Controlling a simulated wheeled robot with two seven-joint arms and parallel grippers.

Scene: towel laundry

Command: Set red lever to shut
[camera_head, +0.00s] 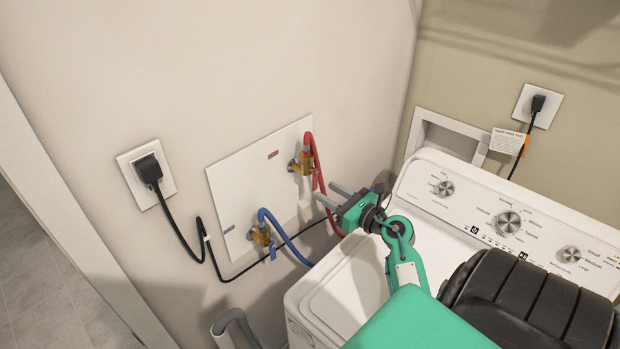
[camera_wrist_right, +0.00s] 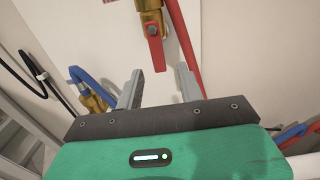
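In the right wrist view the red lever (camera_wrist_right: 156,50) hangs down from the brass valve (camera_wrist_right: 150,10), its lower end between my right gripper's fingertips (camera_wrist_right: 160,70). The fingers are apart, with visible space on each side of the lever. In the head view this brass valve (camera_head: 302,163) is at the upper right of the white wall plate, with a red hose (camera_head: 322,178) beside it. My right gripper (camera_head: 328,194) is open just below and right of it; the lever is too small to make out there. My left gripper is not in view.
A second brass valve (camera_head: 261,235) with a blue hose (camera_head: 285,236) is lower left on the white plate (camera_head: 235,180). A white washing machine (camera_head: 335,295) stands close below my right arm. A black cord (camera_head: 185,235) runs from the left outlet (camera_head: 146,172).

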